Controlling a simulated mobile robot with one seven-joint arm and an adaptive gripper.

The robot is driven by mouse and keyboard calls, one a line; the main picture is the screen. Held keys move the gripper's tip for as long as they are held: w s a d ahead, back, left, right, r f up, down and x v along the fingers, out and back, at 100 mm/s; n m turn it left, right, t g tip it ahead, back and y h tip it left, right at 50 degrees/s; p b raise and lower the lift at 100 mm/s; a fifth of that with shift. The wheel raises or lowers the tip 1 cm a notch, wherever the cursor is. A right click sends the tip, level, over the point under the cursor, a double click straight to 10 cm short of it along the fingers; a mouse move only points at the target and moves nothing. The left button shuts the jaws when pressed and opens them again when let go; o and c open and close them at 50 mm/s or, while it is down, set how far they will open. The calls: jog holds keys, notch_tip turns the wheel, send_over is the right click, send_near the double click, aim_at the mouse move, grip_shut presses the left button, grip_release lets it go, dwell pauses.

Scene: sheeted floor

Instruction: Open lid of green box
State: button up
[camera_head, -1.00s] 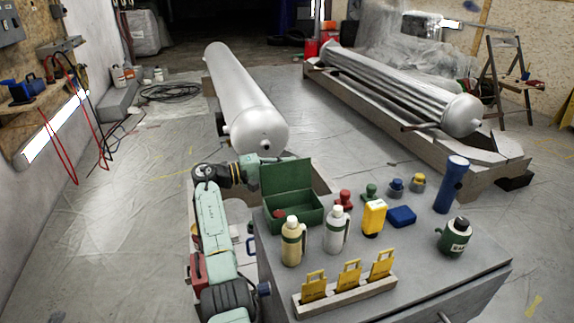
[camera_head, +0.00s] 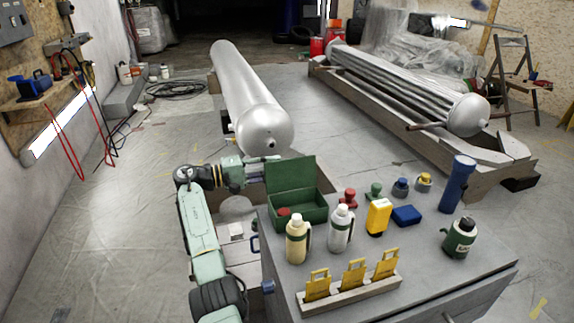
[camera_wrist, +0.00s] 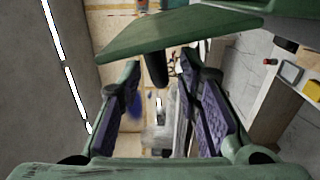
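The green box (camera_head: 305,216) sits on the back left of the grey table top. Its lid (camera_head: 291,178) stands up, raised at the rear edge, and the inside shows a red item. My gripper (camera_head: 258,172) is beside the lid's left edge; its fingertips are hard to make out there. In the wrist view, my gripper (camera_wrist: 157,72) has its two fingers apart. A green panel (camera_wrist: 185,34), seemingly the lid, crosses just beyond the fingertips. I cannot tell whether they touch it.
A cream flask (camera_head: 297,240), a white flask (camera_head: 340,230) and a yellow case (camera_head: 378,217) stand near the box. Yellow tags in a rack (camera_head: 352,291) are at the front. A large grey cylinder (camera_head: 262,130) lies behind the table.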

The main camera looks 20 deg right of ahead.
jog(key=a, duration=0.6)
jog(key=shift+s, duration=0.15)
